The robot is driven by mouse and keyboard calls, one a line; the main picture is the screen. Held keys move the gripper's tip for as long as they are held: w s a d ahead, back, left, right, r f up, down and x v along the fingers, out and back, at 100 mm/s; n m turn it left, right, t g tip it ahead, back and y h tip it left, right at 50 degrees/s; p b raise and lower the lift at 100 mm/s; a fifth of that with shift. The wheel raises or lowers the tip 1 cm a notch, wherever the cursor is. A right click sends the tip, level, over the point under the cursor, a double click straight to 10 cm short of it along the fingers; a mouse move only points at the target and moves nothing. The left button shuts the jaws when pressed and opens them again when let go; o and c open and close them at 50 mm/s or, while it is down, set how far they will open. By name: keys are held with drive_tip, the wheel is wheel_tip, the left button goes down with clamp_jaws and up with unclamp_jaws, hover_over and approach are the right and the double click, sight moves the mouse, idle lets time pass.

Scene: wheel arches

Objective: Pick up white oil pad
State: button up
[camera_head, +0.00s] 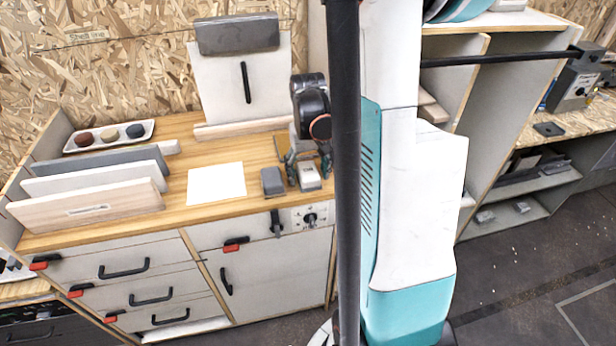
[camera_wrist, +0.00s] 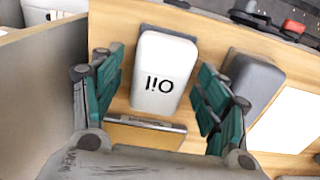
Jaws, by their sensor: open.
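The white oil pad (camera_wrist: 163,72) lies on the wooden worktop, its "Oil" lettering upside down in the wrist view. In the head view it (camera_head: 309,177) is near the front edge of the worktop, just below my gripper (camera_head: 305,165). In the wrist view my gripper (camera_wrist: 157,98) is open, with one teal finger on each side of the pad. A gap shows between the pad and each finger; I cannot tell the exact height of the fingertips over the worktop.
A grey pad (camera_wrist: 255,85) lies close beside the right finger; it also shows in the head view (camera_head: 272,181). A white sheet (camera_head: 216,183) lies left of it. Upright boards (camera_head: 95,178) and a tray with round items (camera_head: 108,136) stand further left. A dark column blocks part of the head view.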

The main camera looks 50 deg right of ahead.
sight(308, 170)
drive_tip(key=c, duration=1.2)
drive_tip(key=shift+o, duration=0.2)
drive_tip(key=shift+r, duration=0.1)
wheel_tip(308, 170, up, 20)
drive_tip(key=p, duration=0.6)
drive_tip(key=shift+o, duration=0.6)
